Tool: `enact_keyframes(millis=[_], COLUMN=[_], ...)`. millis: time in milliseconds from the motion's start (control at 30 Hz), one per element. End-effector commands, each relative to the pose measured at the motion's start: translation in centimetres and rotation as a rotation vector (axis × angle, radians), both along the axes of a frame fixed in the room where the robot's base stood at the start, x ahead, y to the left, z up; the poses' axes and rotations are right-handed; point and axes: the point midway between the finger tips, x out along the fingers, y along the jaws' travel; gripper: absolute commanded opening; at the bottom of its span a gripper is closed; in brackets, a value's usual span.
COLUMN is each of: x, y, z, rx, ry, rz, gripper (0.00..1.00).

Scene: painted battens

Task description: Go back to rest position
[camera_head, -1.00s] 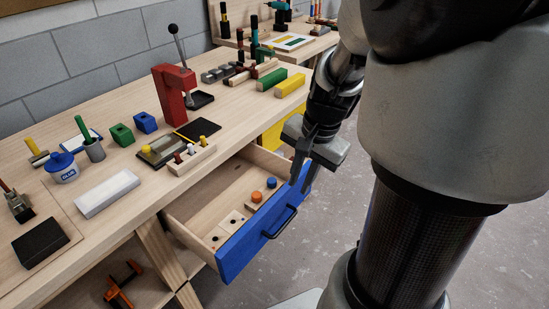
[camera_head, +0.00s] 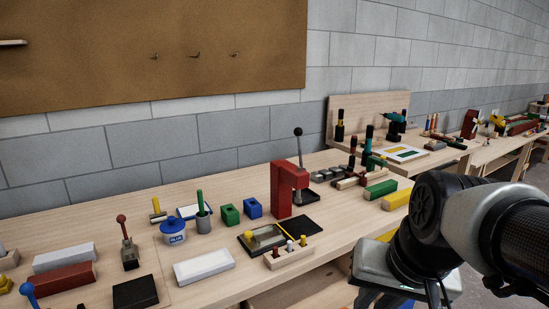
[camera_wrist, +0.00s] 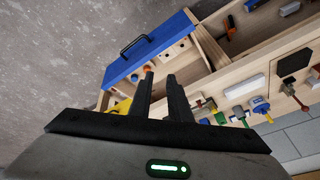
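My gripper (camera_wrist: 160,76) shows in the wrist view with its two dark fingers a little apart and nothing between them. In the head view my wrist and gripper body are at the lower right, beyond the bench's front edge; the fingertips are cut off or hidden there. In the wrist view the open drawer with a blue front (camera_wrist: 150,47) and dark handle lies beyond the fingertips. Small round pieces, one orange, show inside it. My gripper looks apart from the drawer.
The workbench (camera_head: 215,277) carries a red press (camera_head: 281,190), a glue pot (camera_head: 173,232), a white block (camera_head: 204,266), green and yellow battens (camera_head: 397,199) and other small items. A grey block wall stands behind. Bare floor (camera_wrist: 60,50) shows beside the drawer.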

Motion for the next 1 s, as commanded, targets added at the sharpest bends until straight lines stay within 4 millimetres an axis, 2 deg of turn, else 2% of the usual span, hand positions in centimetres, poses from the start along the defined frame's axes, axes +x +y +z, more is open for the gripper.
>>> enact_keyframes(millis=[267,300,567,800,900,1000], x=[-3.4,-3.2,-3.2,-3.1,-3.1,-3.1], y=[2.0,1.9,1.9,1.9,1.9,1.9], z=[2.8,4.5,10.4,17.4,19.2,19.9], rx=[-0.180,-0.172,-0.168,-0.168,-0.166,-0.166], ry=[-0.117,-0.110,-0.107,-0.107,-0.106,-0.106], rz=[0.235,0.228,0.223,0.222,0.222,0.222], gripper=[0.17,0.17,0.17,0.17,0.17,0.17])
